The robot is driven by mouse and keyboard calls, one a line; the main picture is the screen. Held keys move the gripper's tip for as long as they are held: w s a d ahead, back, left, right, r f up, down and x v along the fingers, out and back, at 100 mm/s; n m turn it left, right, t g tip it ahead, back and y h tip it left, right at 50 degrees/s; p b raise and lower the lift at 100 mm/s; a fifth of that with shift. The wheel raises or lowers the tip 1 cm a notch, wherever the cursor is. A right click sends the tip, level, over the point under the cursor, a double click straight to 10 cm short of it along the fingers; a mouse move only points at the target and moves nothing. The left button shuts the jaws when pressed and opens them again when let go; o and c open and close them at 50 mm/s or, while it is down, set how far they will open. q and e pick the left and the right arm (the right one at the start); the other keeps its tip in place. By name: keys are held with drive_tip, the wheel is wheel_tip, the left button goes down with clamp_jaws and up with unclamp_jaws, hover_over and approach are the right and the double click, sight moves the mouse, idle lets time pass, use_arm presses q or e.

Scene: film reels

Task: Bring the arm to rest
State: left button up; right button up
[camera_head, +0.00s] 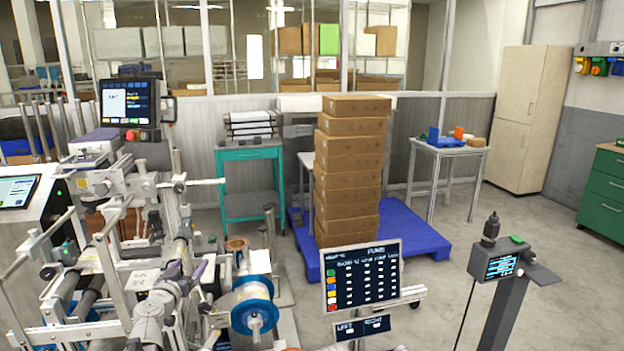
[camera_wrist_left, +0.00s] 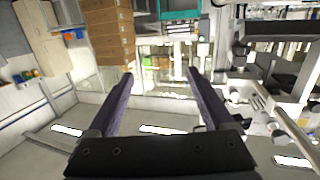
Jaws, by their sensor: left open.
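My left arm comes up from the bottom left of the head view, in front of the machine. My left gripper (camera_head: 192,276) is partly lost against the machine's metal parts there. In the left wrist view its two dark purple fingers (camera_wrist_left: 160,78) are spread wide with nothing between them. That view is upside down, with ceiling lights at the bottom and the back windows beyond the fingers. My right gripper is not in view.
A machine with rollers and a blue reel (camera_head: 254,305) fills the left. A sign panel (camera_head: 361,276) stands at bottom centre. Stacked cartons (camera_head: 348,170) stand on a blue pallet (camera_head: 425,243). A post with a small screen (camera_head: 502,266) stands right. Grey floor is clear further right.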

use_arm(q)
drive_tip(key=s+d+f+m+g+h+p, duration=0.25)
drive_tip(key=s+d+g, duration=0.2)
drive_tip(key=d, duration=0.75)
drive_tip(key=s+d+f+m+g+h+p, duration=0.25)
drive_tip(key=s+d+g+h, duration=0.2)
drive_tip(key=d, duration=0.85)
drive_tip(key=s+d+f+g+y+p, duration=0.1)
drive_tip(key=s+d+f+g+y, duration=0.35)
drive_tip(key=s, duration=0.55)
drive_tip(key=s+a+n+g+y+p, duration=0.1)
drive_tip(key=s+g+y+p, duration=0.2)
drive_tip(key=s, duration=1)
drive_tip(key=shift+s+a+f+n+g+y, duration=0.15)
drive_tip(key=shift+f+n+g+y, duration=0.25)
drive_tip(key=shift+y, duration=0.35)
